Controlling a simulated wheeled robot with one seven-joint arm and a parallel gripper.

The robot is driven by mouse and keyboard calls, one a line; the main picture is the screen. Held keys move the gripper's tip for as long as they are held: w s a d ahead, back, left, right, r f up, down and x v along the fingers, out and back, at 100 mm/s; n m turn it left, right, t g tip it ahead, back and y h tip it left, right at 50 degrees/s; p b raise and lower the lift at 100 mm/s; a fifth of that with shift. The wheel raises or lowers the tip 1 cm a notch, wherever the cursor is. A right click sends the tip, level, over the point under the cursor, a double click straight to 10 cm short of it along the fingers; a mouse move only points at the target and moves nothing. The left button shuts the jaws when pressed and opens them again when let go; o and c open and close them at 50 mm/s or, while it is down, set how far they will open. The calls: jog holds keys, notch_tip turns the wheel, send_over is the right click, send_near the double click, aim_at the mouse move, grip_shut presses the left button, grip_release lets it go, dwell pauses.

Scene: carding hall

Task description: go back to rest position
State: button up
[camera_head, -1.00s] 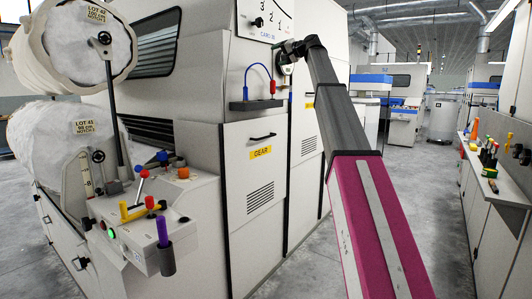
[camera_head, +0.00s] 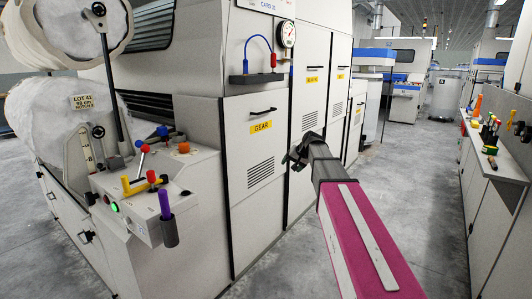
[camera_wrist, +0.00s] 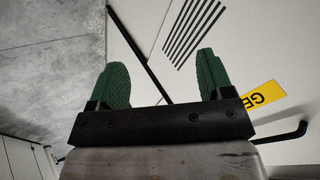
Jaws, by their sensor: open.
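My gripper (camera_head: 297,157) is at the end of my magenta and grey arm, in front of the white cabinet doors of the carding machine in the head view. In the wrist view my gripper (camera_wrist: 162,80) shows two green ribbed fingers set wide apart with nothing between them. Behind them are the pale door panel, its dark vent slots (camera_wrist: 195,28) and part of the yellow GEAR label (camera_wrist: 264,99).
A control box (camera_head: 150,195) with coloured levers stands at left. A round gauge (camera_head: 288,34) and a blue hose (camera_head: 259,52) are on the machine. A bench with tools (camera_head: 490,135) runs along the right. The grey floor aisle (camera_head: 410,180) between is clear.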

jog(key=s+d+f+g+h, duration=0.2)
jog(key=s+d+f, duration=0.1)
jog(key=s+f, duration=1)
jog(key=s+d+f+n+g+h, duration=0.1)
jog(key=s+d+f+g+h, duration=0.2)
jog(key=s+f, duration=1.1)
jog(key=s+d, duration=0.1)
jog(key=s, duration=0.4)
jog(key=shift+n, duration=0.3)
